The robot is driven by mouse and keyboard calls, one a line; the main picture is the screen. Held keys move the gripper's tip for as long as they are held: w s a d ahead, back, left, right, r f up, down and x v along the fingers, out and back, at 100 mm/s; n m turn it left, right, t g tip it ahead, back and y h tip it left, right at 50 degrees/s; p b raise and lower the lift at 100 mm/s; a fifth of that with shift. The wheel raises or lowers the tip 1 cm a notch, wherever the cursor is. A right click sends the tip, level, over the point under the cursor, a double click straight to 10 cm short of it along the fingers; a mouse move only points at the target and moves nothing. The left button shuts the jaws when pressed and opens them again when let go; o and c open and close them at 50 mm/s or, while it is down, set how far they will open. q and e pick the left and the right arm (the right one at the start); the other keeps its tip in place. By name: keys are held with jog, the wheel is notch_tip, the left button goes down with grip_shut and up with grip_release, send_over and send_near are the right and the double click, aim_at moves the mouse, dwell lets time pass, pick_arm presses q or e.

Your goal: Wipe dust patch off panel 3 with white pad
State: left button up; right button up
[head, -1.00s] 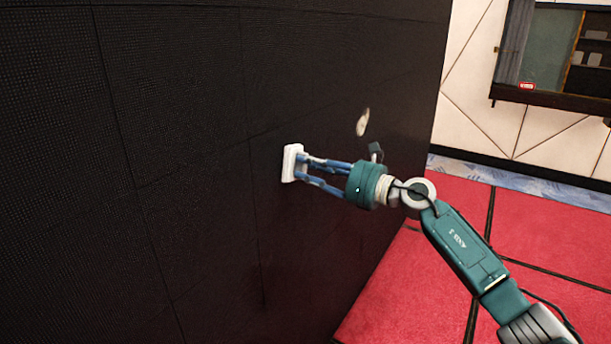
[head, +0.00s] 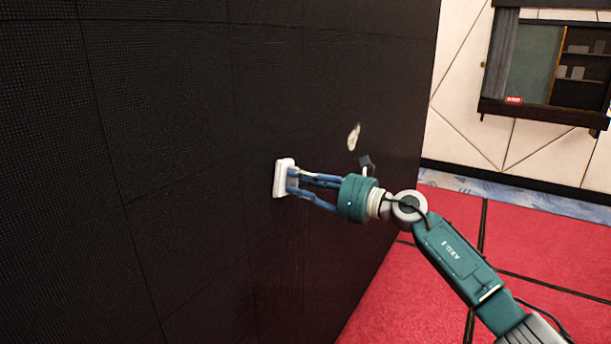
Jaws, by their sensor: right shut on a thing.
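The dark video wall (head: 160,110) fills the left and middle of the head view, with thin seams between its panels. A small pale beige patch (head: 353,137), which looks like the dust, is on the wall up and to the right of the pad. My right gripper (head: 293,181) is shut on the white pad (head: 283,178), its blue fingers at the pad's right side. The pad is at or very near the wall surface; I cannot tell if it touches. No panel numbers are readable. My left gripper is out of view.
A red floor (head: 535,255) with dark lines lies to the right, edged by a blue-grey strip (head: 520,198). Beyond it stands a pale wall (head: 455,110) with a dark-framed window or cabinet (head: 535,65). The space right of the video wall looks open.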

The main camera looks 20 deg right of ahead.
jog(key=shift+s+a, duration=0.35)
jog(key=shift+a, duration=0.1)
jog(key=s+a+p, duration=0.4)
jog(key=a+p, duration=0.2)
jog(key=p, duration=0.1)
jog(key=shift+s, duration=0.4)
jog(key=shift+s, duration=0.1)
jog(key=shift+b+v, duration=1)
jog(key=shift+v, duration=1.85)
